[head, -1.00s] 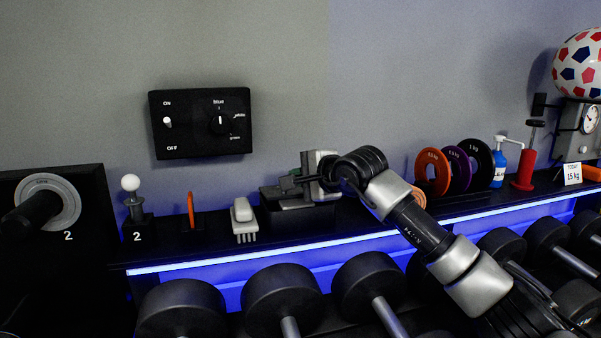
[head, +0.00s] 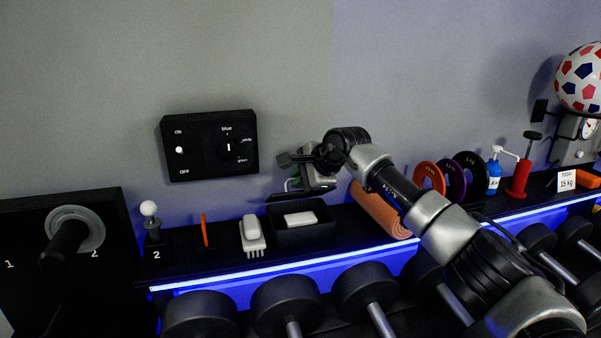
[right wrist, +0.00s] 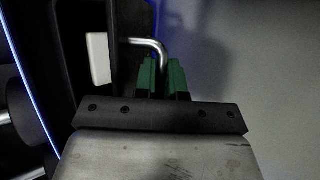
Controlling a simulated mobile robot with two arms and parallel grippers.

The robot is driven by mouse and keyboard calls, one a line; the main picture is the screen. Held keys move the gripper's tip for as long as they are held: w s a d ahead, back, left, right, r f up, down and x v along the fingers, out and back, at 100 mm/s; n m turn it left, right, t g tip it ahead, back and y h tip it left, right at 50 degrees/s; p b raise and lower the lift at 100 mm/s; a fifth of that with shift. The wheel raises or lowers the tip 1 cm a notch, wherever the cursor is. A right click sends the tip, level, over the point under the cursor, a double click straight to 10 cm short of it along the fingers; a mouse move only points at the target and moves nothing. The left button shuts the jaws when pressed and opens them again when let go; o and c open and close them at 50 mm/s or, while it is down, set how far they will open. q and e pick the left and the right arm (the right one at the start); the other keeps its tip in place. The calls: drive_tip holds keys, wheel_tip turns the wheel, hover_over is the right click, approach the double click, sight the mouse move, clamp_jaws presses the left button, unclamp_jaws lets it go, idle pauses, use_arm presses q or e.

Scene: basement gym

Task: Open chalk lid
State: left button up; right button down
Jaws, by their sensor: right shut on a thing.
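The dark lid (head: 290,196) is raised at the back of the box, below my right gripper (head: 294,183). In the right wrist view a bent metal handle (right wrist: 150,42) runs to the green fingers of my right gripper (right wrist: 164,78), which are shut on it. The fingers partly hide the handle. My left gripper is out of view.
A white brush (head: 252,233) stands just left of the box. An orange roll (head: 380,208) lies to its right, under my right arm. Several dumbbells (head: 285,300) line the rack in front. A black switch panel (head: 210,145) is on the wall.

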idle(0.3)
drive_tip(key=c, duration=1.5)
unclamp_jaws()
drive_tip(key=b+v, duration=0.3)
drive_tip(key=v, duration=0.7)
drive_tip(key=shift+s+d+r, duration=0.15)
drive_tip(key=shift+d+r, duration=0.05)
drive_tip(key=shift+f, duration=0.1)
